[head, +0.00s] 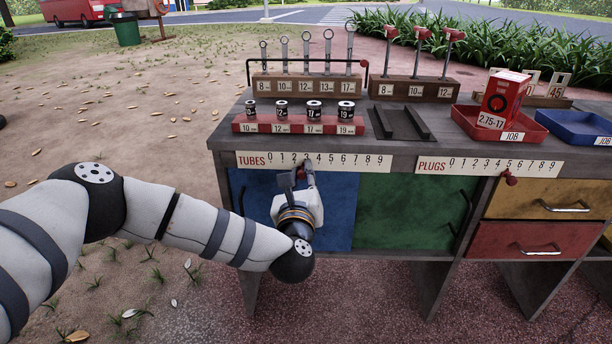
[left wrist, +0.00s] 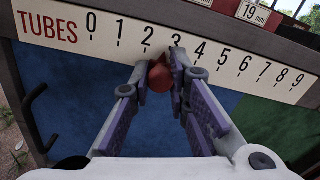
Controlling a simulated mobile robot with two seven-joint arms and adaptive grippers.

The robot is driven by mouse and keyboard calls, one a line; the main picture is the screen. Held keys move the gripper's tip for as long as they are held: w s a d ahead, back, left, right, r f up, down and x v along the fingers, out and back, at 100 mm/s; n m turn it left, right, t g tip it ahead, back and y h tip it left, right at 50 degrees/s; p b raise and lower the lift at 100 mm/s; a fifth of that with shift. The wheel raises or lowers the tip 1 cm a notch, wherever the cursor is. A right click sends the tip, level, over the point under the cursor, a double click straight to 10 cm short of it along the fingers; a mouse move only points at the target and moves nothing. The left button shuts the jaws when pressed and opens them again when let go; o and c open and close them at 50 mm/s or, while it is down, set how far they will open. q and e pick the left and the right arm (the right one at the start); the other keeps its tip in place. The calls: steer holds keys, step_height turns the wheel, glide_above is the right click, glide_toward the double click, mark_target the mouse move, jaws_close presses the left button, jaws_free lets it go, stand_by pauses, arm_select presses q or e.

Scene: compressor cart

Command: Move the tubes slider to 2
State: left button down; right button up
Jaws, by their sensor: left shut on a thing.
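The TUBES scale (head: 330,161) is a white strip numbered 0 to 9 on the bench's front edge; it also fills the top of the left wrist view (left wrist: 225,57). The tubes slider has a red knob (left wrist: 159,76), largely hidden by my fingers in the head view. My left gripper (head: 300,172) is shut on this knob, with a finger on each side in the left wrist view (left wrist: 164,82). My right gripper is not in view.
The PLUGS scale (head: 488,166) with its own red knob (head: 511,180) is to the right. A blue door (head: 338,215) and green door (head: 400,212) lie below. Sockets (head: 314,111), wrenches and trays stand on the bench top. Open ground lies left.

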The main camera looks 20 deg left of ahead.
arm_select(q)
steer(key=shift+s+a, duration=0.25)
steer(key=shift+a, duration=0.7)
steer(key=c, duration=1.5)
jaws_free()
steer(key=v, duration=1.2)
